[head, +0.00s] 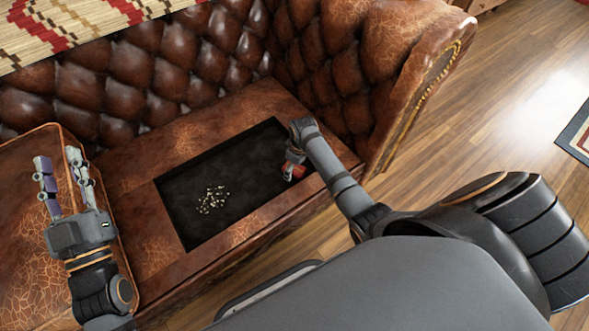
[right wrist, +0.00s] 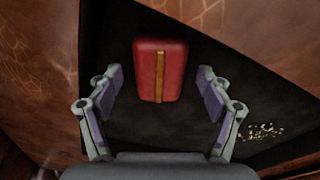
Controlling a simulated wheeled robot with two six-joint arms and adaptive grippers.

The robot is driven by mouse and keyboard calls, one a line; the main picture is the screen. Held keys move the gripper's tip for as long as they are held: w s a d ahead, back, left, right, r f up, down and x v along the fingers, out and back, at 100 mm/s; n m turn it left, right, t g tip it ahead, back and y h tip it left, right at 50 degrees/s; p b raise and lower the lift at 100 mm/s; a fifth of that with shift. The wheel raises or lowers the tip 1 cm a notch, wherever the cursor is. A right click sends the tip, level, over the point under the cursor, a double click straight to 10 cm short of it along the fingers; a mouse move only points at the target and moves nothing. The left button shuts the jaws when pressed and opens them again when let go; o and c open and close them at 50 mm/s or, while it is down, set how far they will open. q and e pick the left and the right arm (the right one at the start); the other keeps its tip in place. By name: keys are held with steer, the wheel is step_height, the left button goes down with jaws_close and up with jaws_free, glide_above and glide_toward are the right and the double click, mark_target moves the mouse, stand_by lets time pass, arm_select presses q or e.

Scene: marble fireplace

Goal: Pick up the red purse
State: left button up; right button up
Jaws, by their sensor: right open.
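The red purse (right wrist: 161,72) lies in the dark recess of the sofa seat, between and just beyond the open fingers of my right gripper (right wrist: 159,95) in the right wrist view. It is red with a gold stripe down its middle. In the head view, only a small part of the purse (head: 298,171) shows at the recess's right end, mostly hidden by my right gripper (head: 291,168). I see no finger closed on it. My left gripper (head: 62,175) is open and empty, above the left part of the sofa.
The dark recess (head: 185,200) is framed by brown leather and holds small pale bits (head: 213,200), perhaps coins. The tufted sofa back (head: 150,75) rises behind, and the sofa arm (head: 410,70) stands at right.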

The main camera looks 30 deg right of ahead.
steer(key=shift+c, duration=0.2)
steer(key=c, duration=1.3)
steer(key=shift+o, duration=0.2)
